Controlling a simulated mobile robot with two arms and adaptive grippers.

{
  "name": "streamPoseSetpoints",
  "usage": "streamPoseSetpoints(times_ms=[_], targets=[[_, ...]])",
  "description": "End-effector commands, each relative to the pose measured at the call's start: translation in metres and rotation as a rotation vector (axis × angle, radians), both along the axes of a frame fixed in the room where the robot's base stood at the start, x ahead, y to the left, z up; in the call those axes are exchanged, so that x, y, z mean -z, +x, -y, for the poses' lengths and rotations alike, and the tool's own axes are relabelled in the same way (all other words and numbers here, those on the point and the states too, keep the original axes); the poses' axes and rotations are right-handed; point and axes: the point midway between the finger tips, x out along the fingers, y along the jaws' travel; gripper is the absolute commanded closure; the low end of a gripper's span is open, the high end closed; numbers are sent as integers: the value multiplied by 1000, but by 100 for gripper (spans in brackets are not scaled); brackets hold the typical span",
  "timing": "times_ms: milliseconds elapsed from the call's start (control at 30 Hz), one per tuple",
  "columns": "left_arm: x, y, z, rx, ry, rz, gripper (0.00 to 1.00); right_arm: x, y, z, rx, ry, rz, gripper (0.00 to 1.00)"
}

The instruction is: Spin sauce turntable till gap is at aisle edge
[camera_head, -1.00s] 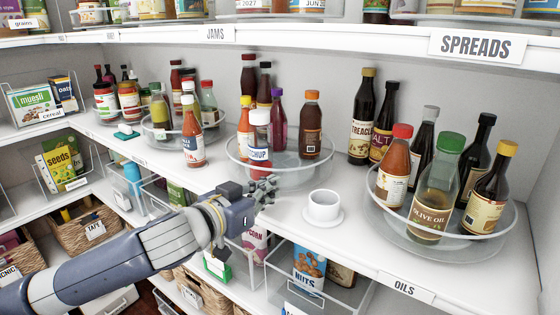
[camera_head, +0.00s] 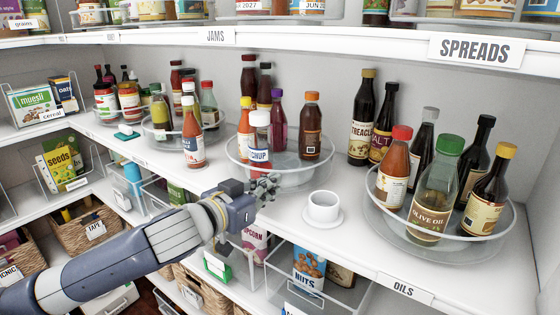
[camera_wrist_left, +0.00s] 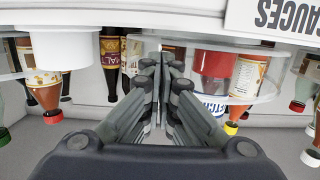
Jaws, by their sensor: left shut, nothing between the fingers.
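The sauce turntable (camera_head: 283,180) is a clear round tray with a raised rim in the middle of the shelf. It holds a white-capped ketchup bottle (camera_head: 259,135) at front left, a yellow-capped bottle (camera_head: 244,125) at left, a purple-capped bottle (camera_head: 279,125) behind and an orange-capped bottle (camera_head: 311,130) at right. An open space shows at its front between the ketchup and the orange-capped bottle. My left gripper (camera_head: 268,185) is shut and empty at the tray's front rim; I cannot tell whether it touches. In the wrist view the closed fingers (camera_wrist_left: 164,62) are beside the turntable (camera_wrist_left: 262,85). My right gripper is not seen.
A white cup (camera_head: 323,205) on a saucer stands close to the right of my left gripper. The oils turntable (camera_head: 400,240) is farther right. Another bottle turntable (camera_head: 180,135) is at left. The SPREADS shelf (camera_head: 380,50) hangs above. Bins stand below the shelf edge.

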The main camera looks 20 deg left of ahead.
Motion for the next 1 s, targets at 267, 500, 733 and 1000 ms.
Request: streamPoseSetpoints(times_ms=[267, 500, 733, 1000], targets=[[0, 7, -2, 0, -1, 0, 100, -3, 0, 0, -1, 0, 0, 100], [1, 6, -7, -2, 1, -1, 100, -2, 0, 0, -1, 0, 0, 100], [1, 2, -20, -3, 1, -2, 100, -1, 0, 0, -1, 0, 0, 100], [0, 0, -24, 0, -1, -1, 100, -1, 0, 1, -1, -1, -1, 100]])
